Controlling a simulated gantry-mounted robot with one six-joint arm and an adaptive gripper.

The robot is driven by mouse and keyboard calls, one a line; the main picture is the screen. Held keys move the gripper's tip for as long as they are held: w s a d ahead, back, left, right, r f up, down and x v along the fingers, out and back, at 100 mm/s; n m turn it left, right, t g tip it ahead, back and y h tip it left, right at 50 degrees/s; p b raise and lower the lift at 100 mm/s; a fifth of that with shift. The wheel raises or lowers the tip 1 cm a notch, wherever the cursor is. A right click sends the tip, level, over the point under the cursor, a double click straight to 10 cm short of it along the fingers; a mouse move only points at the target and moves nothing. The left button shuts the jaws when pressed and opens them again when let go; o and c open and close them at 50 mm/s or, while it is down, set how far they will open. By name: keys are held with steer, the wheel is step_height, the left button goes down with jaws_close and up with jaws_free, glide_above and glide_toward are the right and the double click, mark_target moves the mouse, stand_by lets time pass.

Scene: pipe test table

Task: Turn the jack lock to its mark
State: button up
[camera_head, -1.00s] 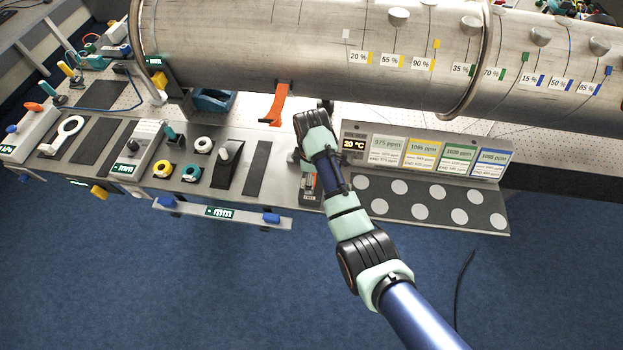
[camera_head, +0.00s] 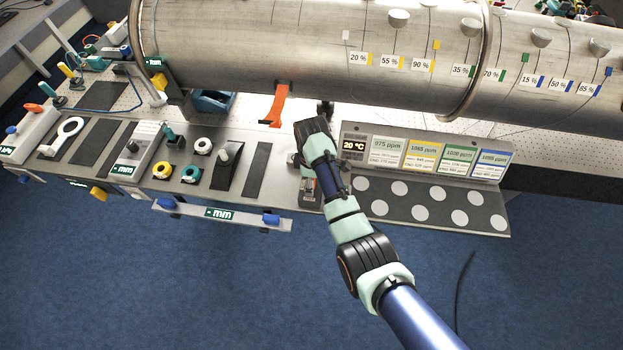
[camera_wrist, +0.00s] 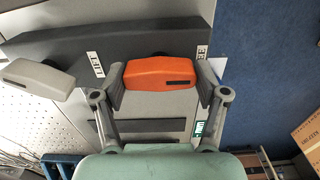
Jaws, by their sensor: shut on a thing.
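The jack lock appears to be the orange, rounded block (camera_wrist: 160,70) in the wrist view, with a short dark slot near its right end. It sits on a dark panel (camera_wrist: 60,42) between a label reading LIFT (camera_wrist: 96,64) and a partly hidden label ending in EE (camera_wrist: 202,51). My gripper (camera_wrist: 160,84) is shut on the orange block, one finger at each end. In the head view my gripper (camera_head: 309,165) is at the table's front part, and my own arm hides the block there.
A grey block (camera_wrist: 38,78) with a dark slot lies left of the gripper in the wrist view. A sign panel (camera_head: 425,158) stands close on the right. Blue floor lies in front.

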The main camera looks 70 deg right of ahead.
steer(key=shift+r+m+p, duration=0.15)
steer(key=shift+m+p, duration=0.15)
steer(key=shift+m, duration=0.1)
steer(key=m+p, duration=0.2)
steer(key=shift+m, duration=0.4)
steer(key=m+p, duration=0.2)
steer(key=m, duration=0.3)
steer(key=shift+m, duration=0.3)
steer(key=m+p, duration=0.1)
steer(key=m, duration=0.3)
steer(key=m+p, duration=0.1)
steer(key=m, duration=0.3)
steer(key=shift+m, duration=0.3)
steer(key=o, duration=1.2)
steer(key=shift+c, duration=0.2)
